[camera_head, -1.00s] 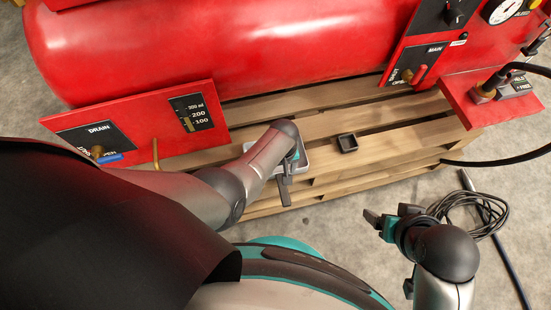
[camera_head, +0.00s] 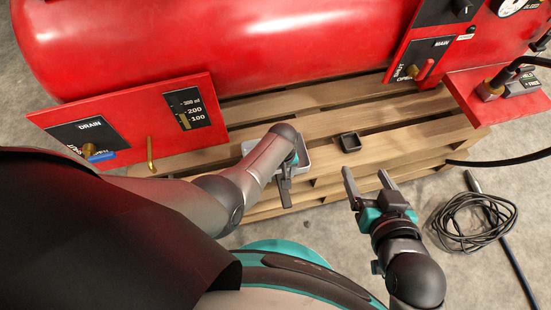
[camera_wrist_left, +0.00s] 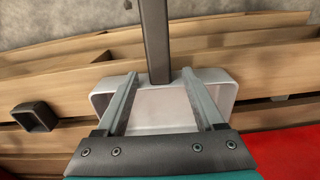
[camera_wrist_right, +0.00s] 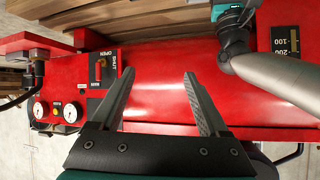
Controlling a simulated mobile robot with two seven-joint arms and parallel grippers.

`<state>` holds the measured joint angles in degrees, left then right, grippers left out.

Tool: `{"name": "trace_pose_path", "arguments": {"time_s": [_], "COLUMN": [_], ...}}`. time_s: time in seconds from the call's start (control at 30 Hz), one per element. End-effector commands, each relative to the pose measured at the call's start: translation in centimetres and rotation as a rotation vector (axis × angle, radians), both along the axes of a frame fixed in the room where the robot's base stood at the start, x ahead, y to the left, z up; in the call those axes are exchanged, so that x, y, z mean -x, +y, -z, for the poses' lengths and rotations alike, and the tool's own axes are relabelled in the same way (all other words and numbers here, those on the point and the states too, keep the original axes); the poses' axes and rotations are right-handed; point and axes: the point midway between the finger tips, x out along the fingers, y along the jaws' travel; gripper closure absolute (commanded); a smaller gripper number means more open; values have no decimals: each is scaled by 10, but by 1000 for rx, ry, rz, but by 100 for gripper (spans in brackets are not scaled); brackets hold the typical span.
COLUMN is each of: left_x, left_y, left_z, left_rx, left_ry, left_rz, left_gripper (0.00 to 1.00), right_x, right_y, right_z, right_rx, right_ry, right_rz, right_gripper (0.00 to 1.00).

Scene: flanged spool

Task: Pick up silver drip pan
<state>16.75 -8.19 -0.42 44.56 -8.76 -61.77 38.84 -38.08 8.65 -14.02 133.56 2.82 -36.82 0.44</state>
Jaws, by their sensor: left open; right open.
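The silver drip pan (camera_wrist_left: 165,108) is a shallow grey tray with a dark handle (camera_wrist_left: 155,40), lying on the wooden pallet. In the head view the pan (camera_head: 304,157) is mostly hidden by my left wrist. My left gripper (camera_wrist_left: 157,78) is open above the pan, its fingers reaching over the pan toward the handle side; contact cannot be told. In the head view my left gripper (camera_head: 287,172) is seen from above and partly covered. My right gripper (camera_head: 366,177) is open and empty, at the pallet's front edge, to the right of the pan.
The red tank (camera_head: 250,45) stands behind on the pallet (camera_head: 390,145), with a drain panel (camera_head: 130,125) at left. A small black square tray (camera_head: 350,142) sits right of the pan. A coiled cable (camera_head: 470,222) and pole lie on the floor at right.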

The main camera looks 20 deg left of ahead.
Motion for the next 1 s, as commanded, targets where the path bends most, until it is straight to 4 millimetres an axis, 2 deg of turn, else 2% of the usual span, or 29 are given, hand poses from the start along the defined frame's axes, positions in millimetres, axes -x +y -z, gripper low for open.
{"name": "trace_pose_path", "arguments": {"time_s": [0.3,0.67,1.0], "left_x": [0,0,0], "left_y": [0,0,0], "left_z": [10,10,10], "left_rx": [0,0,0], "left_ry": [0,0,0], "left_rz": [0,0,0], "left_gripper": [30,30,66], "right_x": [-3,-3,-3], "right_y": [16,18,18], "right_z": [-5,-9,-9], "right_rx": [-80,-95,-94], "right_ry": [-137,-162,-162], "right_rz": [-9,-9,-8], "right_gripper": [22,22,22]}}
